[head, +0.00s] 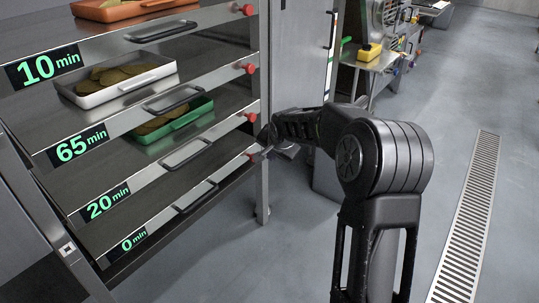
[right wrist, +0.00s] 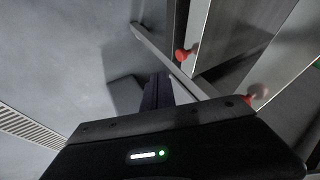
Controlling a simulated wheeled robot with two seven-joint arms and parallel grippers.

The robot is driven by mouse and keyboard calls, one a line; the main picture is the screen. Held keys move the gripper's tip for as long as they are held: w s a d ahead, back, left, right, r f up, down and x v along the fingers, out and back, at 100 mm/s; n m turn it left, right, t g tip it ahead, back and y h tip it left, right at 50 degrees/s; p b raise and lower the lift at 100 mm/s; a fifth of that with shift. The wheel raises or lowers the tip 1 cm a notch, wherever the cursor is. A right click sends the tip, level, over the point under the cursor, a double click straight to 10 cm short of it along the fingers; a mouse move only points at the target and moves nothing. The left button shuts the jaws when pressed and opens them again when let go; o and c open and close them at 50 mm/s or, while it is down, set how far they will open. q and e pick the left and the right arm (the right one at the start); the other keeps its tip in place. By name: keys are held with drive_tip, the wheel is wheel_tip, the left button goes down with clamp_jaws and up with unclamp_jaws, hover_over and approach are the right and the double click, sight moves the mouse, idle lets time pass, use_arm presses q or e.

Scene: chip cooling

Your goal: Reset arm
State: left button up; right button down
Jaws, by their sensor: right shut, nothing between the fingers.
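My right arm comes up from the bottom right in the head view and bends left. My right gripper (head: 264,149) is at its far end, shut and empty, beside the right edge of the shelf rack, close to the red knobs. I cannot tell whether it touches the rack. In the right wrist view, the dark gripper body fills the bottom, and one red knob (right wrist: 184,53) and a blurred second one (right wrist: 257,92) lie beyond it. My left gripper is not in view.
The rack has shelves marked 10, 65, 20 and 0 min. A white tray (head: 84,98) and a green tray (head: 180,128) hold chips; an orange tray (head: 108,13) is at the top. Machines stand behind. A floor grate (head: 468,225) runs at right, with clear floor around it.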

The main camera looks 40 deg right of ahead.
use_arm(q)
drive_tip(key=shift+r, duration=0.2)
use_arm(e)
drive_tip(key=shift+s+a+r, duration=0.15)
drive_tip(key=shift+s+r, duration=0.2)
drive_tip(key=shift+r, duration=0.05)
